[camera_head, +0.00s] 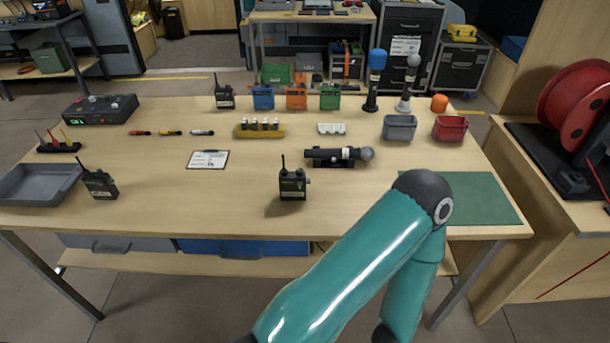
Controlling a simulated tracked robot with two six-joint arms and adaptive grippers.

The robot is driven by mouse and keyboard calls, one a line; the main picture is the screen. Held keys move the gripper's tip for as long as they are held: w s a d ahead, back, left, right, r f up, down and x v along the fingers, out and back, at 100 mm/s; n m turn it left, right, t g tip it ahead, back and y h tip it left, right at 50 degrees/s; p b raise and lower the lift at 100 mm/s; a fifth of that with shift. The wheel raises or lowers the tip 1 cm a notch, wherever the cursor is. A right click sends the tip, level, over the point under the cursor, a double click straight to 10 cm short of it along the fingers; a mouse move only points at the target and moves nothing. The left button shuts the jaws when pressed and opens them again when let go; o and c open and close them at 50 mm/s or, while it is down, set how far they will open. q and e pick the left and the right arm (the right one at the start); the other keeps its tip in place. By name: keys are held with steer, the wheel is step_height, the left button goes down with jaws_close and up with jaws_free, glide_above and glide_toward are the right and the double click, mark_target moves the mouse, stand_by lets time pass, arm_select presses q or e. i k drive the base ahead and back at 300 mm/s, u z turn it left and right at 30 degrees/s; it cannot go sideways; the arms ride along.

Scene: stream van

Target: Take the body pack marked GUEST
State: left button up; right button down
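Several black body packs with short antennas stand upright on the wooden table. One body pack (292,187) is at the front middle, with a small greenish marking on its face. Another body pack (100,186) is at the left, beside the grey tray, and looks slightly turned. A third body pack (224,99) is at the back edge, left of the blue bin. The markings are too small to read, so I cannot tell which says GUEST. My teal arm bends over the table's front right. Neither gripper shows in this view.
A microphone (338,156) lies in a black holder behind the middle pack. A clipboard (208,160) lies left of it. A grey tray (38,184) is at the left edge. A green mat (476,199) is at the right, partly behind my arm. The front left-middle of the table (190,210) is clear.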

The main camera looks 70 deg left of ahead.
mark_target(288, 191)
steer(key=u, duration=0.2)
steer(key=k, duration=1.8)
steer(key=u, duration=0.95)
steer(key=i, duration=1)
steer(key=u, duration=0.05)
